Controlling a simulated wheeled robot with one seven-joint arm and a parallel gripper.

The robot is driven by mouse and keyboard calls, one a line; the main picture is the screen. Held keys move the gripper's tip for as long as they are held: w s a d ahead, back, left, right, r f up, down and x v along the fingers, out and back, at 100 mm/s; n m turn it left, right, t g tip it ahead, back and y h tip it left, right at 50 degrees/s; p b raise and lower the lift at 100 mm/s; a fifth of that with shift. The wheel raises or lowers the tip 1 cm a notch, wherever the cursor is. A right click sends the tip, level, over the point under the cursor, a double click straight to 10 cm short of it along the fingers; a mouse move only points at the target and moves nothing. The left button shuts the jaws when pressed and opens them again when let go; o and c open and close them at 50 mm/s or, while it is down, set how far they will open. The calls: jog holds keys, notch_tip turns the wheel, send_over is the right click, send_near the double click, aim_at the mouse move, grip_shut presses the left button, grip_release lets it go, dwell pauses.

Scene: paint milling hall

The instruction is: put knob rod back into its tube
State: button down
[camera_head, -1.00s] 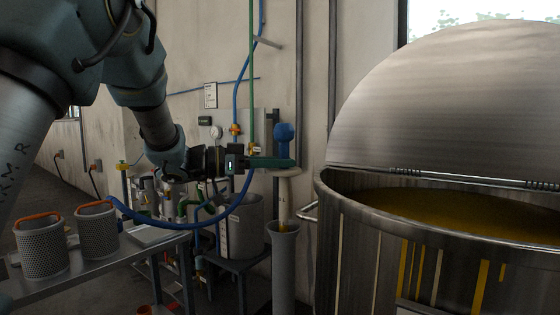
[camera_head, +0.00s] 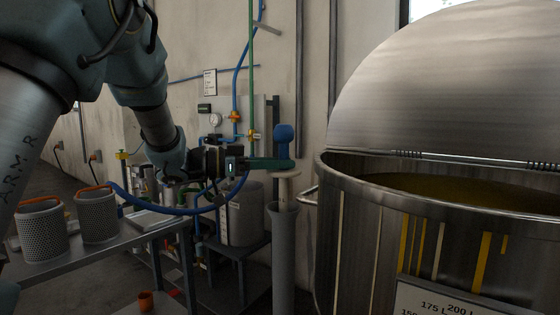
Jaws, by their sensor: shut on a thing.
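The knob rod has a blue knob (camera_head: 283,133) on top and a pale shaft (camera_head: 285,190) below. My gripper (camera_head: 272,164) is shut on it just under the knob, with the green fingers reaching in from the left. The rod looks upright. The tube (camera_head: 284,255) is a grey upright cylinder directly below. The shaft's lower part passes into the tube's mouth and is hidden inside. A short length of shaft shows between the fingers and the tube's rim.
A large steel tank (camera_head: 430,215) with a raised lid stands close on the right. A bench (camera_head: 110,245) with two perforated baskets (camera_head: 40,230) is at left. A blue hose (camera_head: 180,210) loops below my arm. A steel pot (camera_head: 242,215) stands left of the tube.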

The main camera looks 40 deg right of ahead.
aim_at(280, 181)
jog(key=shift+f+b, duration=1)
jog(key=shift+f, duration=1.05)
